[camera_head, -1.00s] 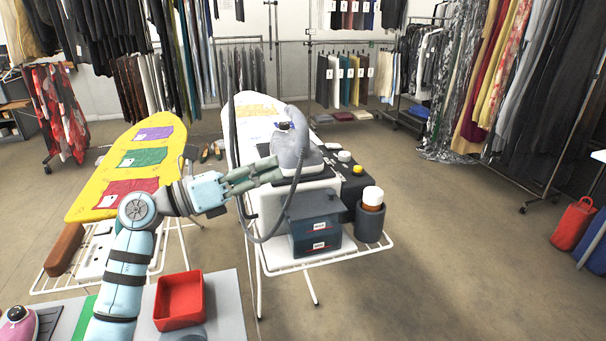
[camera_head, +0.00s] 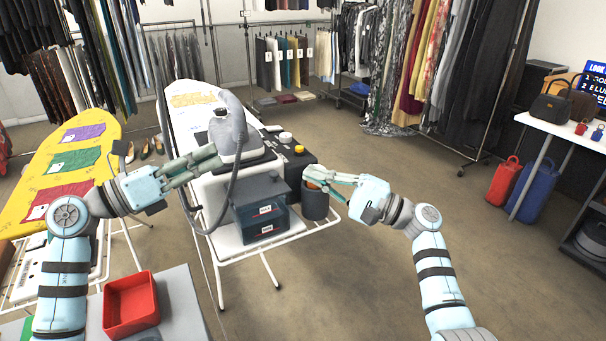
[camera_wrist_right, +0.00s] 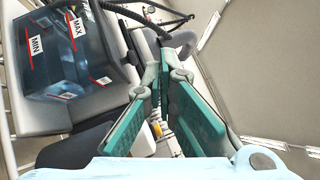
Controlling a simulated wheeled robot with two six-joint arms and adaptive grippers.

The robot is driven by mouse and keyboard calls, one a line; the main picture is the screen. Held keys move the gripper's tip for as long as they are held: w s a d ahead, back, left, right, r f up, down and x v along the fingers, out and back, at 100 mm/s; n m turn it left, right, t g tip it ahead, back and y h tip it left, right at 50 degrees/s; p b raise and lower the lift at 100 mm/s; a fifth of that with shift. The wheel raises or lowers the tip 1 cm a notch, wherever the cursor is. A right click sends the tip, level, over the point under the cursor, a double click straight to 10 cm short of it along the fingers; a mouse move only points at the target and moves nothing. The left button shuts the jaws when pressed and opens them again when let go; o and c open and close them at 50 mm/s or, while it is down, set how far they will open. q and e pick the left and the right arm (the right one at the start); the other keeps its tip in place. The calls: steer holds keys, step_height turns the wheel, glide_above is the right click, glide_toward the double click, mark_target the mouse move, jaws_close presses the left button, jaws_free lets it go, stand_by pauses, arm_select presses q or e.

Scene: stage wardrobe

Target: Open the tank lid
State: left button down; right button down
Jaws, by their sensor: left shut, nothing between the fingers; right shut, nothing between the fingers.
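The tank (camera_head: 262,218) is a dark blue see-through box on the front of the steam station; its MIN and MAX marks show in the right wrist view (camera_wrist_right: 45,50). Its dark grey lid (camera_head: 258,188) lies flat on top and looks closed. My left gripper (camera_head: 215,157) is shut and empty, left of the grey iron and behind the tank in the picture. My right gripper (camera_head: 306,180) is shut and empty, right of the tank in front of the dark cup. Its fingers (camera_wrist_right: 165,70) also show in the right wrist view, with the tank to their left.
The grey iron (camera_head: 232,130) stands on the station, its hose looping down left of the tank. A dark cup (camera_head: 314,208) holding an orange bottle, partly hidden by my right gripper, stands right of the tank. A red bin (camera_head: 131,305) is at lower left.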

step_height(320, 180, up, 2)
glide_above(265, 188)
steer(key=w+d, duration=0.2)
steer(key=d, duration=0.2)
steer(key=shift+s+a, duration=0.2)
steer(key=a, duration=0.1)
steer(key=s+a+r, duration=0.1)
steer(key=a, duration=0.1)
steer(key=shift+s+a+r, duration=0.1)
steer(key=shift+r, duration=0.05)
steer(key=shift+s+a+r, duration=0.15)
steer(key=shift+s+a, duration=0.05)
steer(key=shift+a, duration=0.05)
arm_select(q)
steer(key=c, duration=1.5)
jaws_free()
